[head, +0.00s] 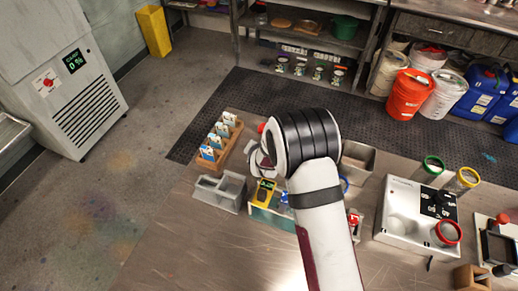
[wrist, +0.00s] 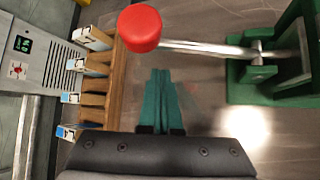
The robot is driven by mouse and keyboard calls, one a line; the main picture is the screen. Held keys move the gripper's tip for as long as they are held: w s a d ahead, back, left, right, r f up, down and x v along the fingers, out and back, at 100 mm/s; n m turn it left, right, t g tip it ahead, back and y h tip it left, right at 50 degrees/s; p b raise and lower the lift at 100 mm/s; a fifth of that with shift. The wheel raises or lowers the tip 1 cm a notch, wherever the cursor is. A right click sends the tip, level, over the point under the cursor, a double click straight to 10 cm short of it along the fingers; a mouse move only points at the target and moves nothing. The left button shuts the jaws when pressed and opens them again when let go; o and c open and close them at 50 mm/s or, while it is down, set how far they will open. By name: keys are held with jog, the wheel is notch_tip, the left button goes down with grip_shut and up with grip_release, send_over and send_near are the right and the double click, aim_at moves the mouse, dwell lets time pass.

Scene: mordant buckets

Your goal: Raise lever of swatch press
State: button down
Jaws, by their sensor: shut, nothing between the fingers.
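The swatch press (wrist: 262,75) is a green metal frame at the right of the wrist view. Its silver lever (wrist: 205,48) runs left from the pivot and ends in a red ball knob (wrist: 139,28). My gripper (wrist: 160,74) is shut and empty. Its teal fingertips show just below the knob and lever in the picture, with a gap between. In the head view my gripper (head: 264,160) hangs over the bench, with the red knob (head: 262,127) showing just beyond it. My arm hides most of the press there.
A wooden rack (head: 222,141) of cards stands left of the press. Grey bins (head: 219,190) and a teal box (head: 268,218) with a yellow item stand nearer. Right of my arm are a metal tray (head: 357,161), a white scale-like unit (head: 415,222) and a red-knobbed device (head: 500,240).

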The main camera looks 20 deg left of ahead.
jog(key=shift+w+d+r, duration=0.15)
jog(key=shift+d+r, duration=0.15)
jog(key=shift+r, duration=0.25)
jog(key=shift+w+d+r, duration=0.15)
jog(key=shift+d+r, duration=0.15)
jog(key=shift+r, duration=0.3)
jog(key=shift+w+d+r, duration=0.15)
jog(key=shift+d+r, duration=0.15)
jog(key=shift+r, duration=0.25)
